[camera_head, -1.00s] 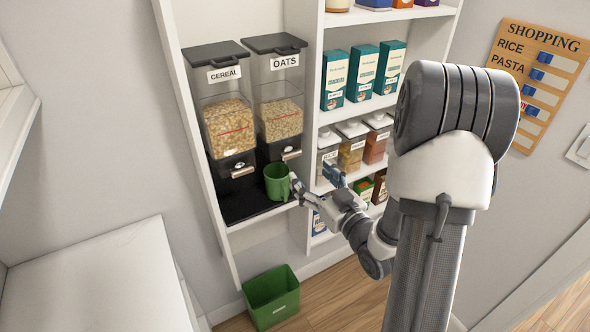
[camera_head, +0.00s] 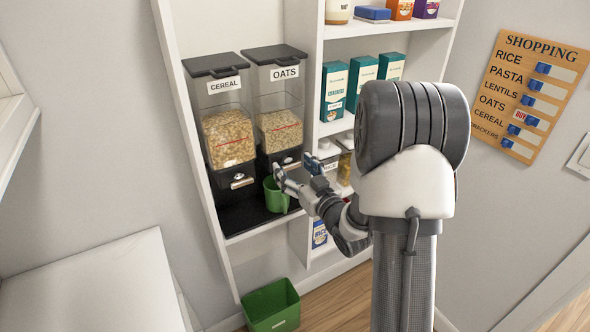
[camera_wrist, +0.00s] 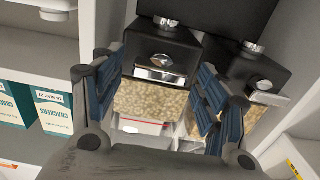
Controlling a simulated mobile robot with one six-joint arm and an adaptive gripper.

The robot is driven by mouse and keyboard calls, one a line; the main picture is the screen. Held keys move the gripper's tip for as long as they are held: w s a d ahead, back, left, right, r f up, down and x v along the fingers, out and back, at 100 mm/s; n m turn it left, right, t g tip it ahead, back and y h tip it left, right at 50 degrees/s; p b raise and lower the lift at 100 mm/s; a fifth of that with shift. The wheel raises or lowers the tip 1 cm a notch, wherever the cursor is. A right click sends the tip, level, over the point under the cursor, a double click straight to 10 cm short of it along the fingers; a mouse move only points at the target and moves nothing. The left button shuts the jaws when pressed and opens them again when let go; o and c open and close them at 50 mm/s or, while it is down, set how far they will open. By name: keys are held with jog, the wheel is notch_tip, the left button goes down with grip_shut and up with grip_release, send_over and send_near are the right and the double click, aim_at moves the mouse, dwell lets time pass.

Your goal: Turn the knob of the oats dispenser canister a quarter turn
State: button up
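The oats dispenser (camera_head: 281,128) is the right of two clear canisters with black lids and bases, and carries an OATS label. Its canister is partly full of grain. In the wrist view, which looks inverted, the black base (camera_wrist: 150,48) bears a silver knob (camera_wrist: 163,62) with a flat grip. My gripper (camera_head: 296,168) is just in front of and right of this base. In the wrist view my gripper (camera_wrist: 160,80) is open, its blue-padded fingers apart on either side of the knob in the picture. Whether they touch it cannot be told. No turn of the knob is visible.
A green cup (camera_head: 275,196) stands on the black tray (camera_head: 238,220) below the oats dispenser, close under my gripper. The cereal dispenser (camera_head: 228,135) is at its left. A shelf upright (camera_head: 309,120) and cracker boxes (camera_head: 334,90) are at the right. A green bin (camera_head: 271,306) is on the floor.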

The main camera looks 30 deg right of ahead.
jog(key=c, duration=0.9)
jog(key=shift+m, duration=0.3)
jog(key=m, duration=0.3)
jog(key=shift+m+b, duration=0.3)
jog(key=shift+b, duration=0.1)
jog(key=m, duration=0.4)
jog(key=shift+m, duration=0.3)
jog(key=m, duration=0.4)
jog(key=shift+m+p, duration=0.3)
jog(key=shift+p, duration=0.1)
jog(key=m+p, duration=0.1)
jog(key=m, duration=0.3)
jog(key=shift+d+f+m, duration=0.1)
jog(key=shift+m, duration=0.2)
